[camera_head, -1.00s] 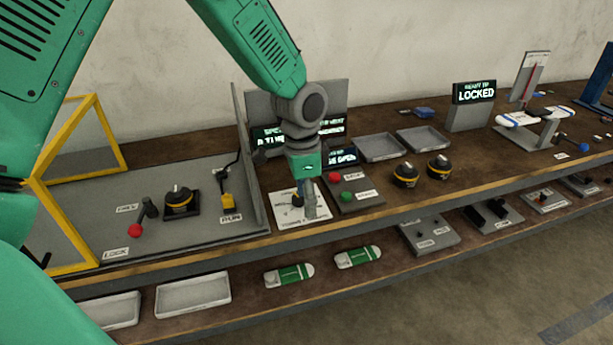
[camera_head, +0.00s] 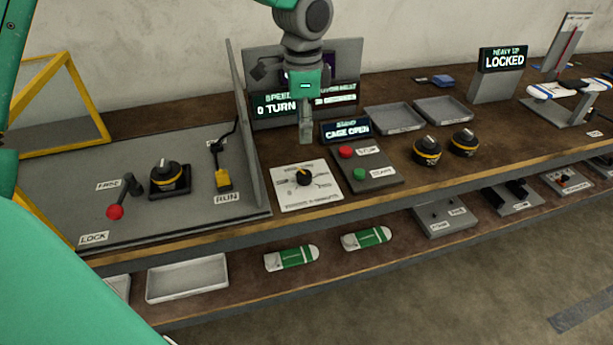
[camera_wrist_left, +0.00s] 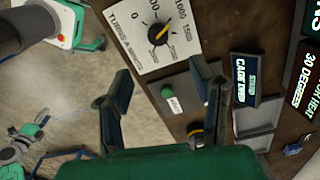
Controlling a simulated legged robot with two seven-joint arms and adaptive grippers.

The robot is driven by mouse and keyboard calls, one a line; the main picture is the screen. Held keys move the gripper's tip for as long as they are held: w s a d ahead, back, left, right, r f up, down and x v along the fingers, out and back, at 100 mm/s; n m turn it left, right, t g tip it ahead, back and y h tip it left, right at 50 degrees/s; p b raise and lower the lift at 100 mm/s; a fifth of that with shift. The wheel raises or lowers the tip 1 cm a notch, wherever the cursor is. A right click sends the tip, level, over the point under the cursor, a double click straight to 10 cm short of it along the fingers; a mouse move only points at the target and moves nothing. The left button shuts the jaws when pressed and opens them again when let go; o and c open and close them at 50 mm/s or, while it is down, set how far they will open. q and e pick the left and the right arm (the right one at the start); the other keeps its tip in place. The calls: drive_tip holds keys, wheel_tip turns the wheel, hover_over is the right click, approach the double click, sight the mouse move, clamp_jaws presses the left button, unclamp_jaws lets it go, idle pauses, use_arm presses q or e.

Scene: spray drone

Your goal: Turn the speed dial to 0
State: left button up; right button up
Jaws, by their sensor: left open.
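The speed dial (camera_head: 304,177) is a black knob with a yellow pointer on a white printed plate (camera_head: 322,194) on the bench. In the left wrist view the dial (camera_wrist_left: 157,34) is near the top, its pointer slanting up and right, toward the larger numbers; the 0 mark is at its upper left. My left gripper (camera_head: 305,137) hangs above and behind the dial, apart from it, pointing down. In the left wrist view its two fingers (camera_wrist_left: 164,92) are spread with nothing held between them. My right gripper is out of view.
A button box (camera_head: 385,181) with red and green buttons stands right of the dial. A "CAGE OPEN" sign (camera_head: 346,130) is behind it. A grey partition (camera_head: 247,140) rises at left. Two black-yellow knobs (camera_head: 427,150) and trays (camera_head: 393,118) lie further right.

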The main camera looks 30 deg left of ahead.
use_arm(q)
hover_over(304, 173)
drive_tip(key=a, duration=0.1)
wheel_tip(304, 173, down, 4)
drive_tip(key=shift+f, duration=0.25)
drive_tip(key=f, duration=0.2)
drive_tip(key=d+f, duration=0.1)
drive_tip(key=f, duration=0.2)
drive_tip(key=f+b, duration=0.1)
drive_tip(key=f, duration=0.2)
drive_tip(key=shift+d, duration=0.3)
drive_tip(key=shift+a+f, duration=0.25)
drive_tip(key=shift+a, duration=0.05)
drive_tip(key=shift+a+f, duration=0.25)
drive_tip(key=shift+a, duration=0.15)
drive_tip(key=shift+d+r, duration=0.15)
drive_tip(key=shift+d, duration=0.3)
drive_tip(key=c, duration=0.9)
drive_tip(key=shift+d, duration=0.25)
drive_tip(key=shift+c, duration=1.2)
drive_tip(key=shift+w+a, duration=0.1)
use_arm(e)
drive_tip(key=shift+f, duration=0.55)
use_arm(q)
drive_tip(key=shift+a, duration=0.2)
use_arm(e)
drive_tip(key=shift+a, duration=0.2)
